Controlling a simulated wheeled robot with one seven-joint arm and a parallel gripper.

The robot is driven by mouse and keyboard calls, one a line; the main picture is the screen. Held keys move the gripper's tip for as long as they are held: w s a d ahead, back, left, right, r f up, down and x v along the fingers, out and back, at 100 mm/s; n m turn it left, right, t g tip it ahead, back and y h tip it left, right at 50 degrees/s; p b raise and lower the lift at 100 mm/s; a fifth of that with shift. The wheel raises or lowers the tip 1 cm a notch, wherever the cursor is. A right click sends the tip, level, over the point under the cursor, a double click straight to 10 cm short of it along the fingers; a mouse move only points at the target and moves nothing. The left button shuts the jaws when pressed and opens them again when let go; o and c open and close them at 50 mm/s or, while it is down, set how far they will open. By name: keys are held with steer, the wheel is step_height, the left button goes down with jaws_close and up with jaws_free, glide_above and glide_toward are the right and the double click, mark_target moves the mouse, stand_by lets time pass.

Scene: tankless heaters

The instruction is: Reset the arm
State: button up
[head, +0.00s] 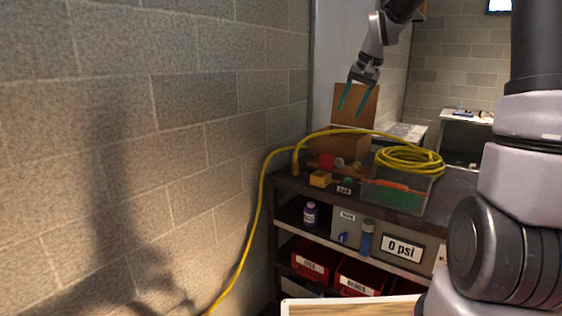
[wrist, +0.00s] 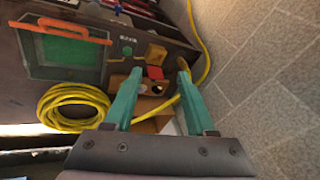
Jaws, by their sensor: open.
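My gripper (head: 354,98) hangs at the upper middle of the head view, its two teal fingers pointing down and apart. It is open, with nothing between the fingers. In the head view it overlaps the upright brown cardboard flap behind it. In the wrist view my gripper (wrist: 158,88) shows its two teal fingers spread, with the cluttered bench top beyond the tips. A large part of my arm fills the right side of the head view.
A dark shelf unit (head: 285,184) carries a coiled yellow hose (head: 408,158), a cardboard box (head: 345,145) and a yellow block (head: 320,179). Red bins (head: 311,260) sit below. A block wall (head: 190,130) stands left. The hose runs down along it.

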steer(key=s+d+r+t, duration=0.1)
steer(key=s+d+r, duration=0.1)
steer(key=s, duration=1.2)
steer(key=s+d+r+t, duration=0.1)
steer(key=s+r+t, duration=0.1)
steer(key=s, duration=1.3)
steer(key=shift+s+d+r+h, duration=0.3)
steer(key=shift+d+r, duration=0.05)
steer(key=shift+d, duration=0.05)
